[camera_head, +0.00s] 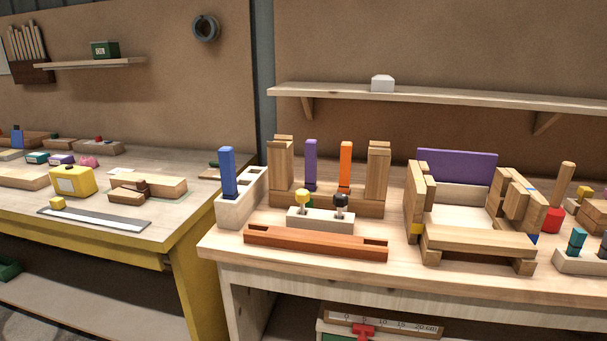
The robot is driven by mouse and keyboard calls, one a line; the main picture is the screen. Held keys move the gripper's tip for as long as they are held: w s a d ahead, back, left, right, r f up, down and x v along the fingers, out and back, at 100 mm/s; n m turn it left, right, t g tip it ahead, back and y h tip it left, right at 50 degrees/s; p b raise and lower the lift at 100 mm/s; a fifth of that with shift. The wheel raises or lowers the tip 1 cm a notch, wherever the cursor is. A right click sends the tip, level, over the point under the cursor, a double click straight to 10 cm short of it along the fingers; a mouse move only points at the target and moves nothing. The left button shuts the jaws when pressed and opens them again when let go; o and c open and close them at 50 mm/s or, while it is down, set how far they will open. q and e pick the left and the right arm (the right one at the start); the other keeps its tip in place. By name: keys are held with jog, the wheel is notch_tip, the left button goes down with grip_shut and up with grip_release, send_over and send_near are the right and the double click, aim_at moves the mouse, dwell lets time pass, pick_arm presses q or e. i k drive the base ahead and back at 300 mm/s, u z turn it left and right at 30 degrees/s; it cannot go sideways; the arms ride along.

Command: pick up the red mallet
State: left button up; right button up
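A red mallet stands at the right of the workbench in the head view, its red head (552,220) down on the bench and its round wooden handle (564,184) pointing up with a slight tilt. It is just right of and behind a wooden frame assembly (478,240), whose right side partly hides the red head. Neither of my grippers is in view, and nothing holds the mallet.
A purple panel (456,166) stands behind the frame. A reddish wooden bar (314,243) lies at the bench's front. A shelf (440,98) is above.

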aim_at(555, 216)
jog(key=z, duration=0.5)
jog(key=k, duration=0.6)
jog(key=z, duration=0.9)
jog(key=i, duration=0.95)
jog(key=u, duration=0.2)
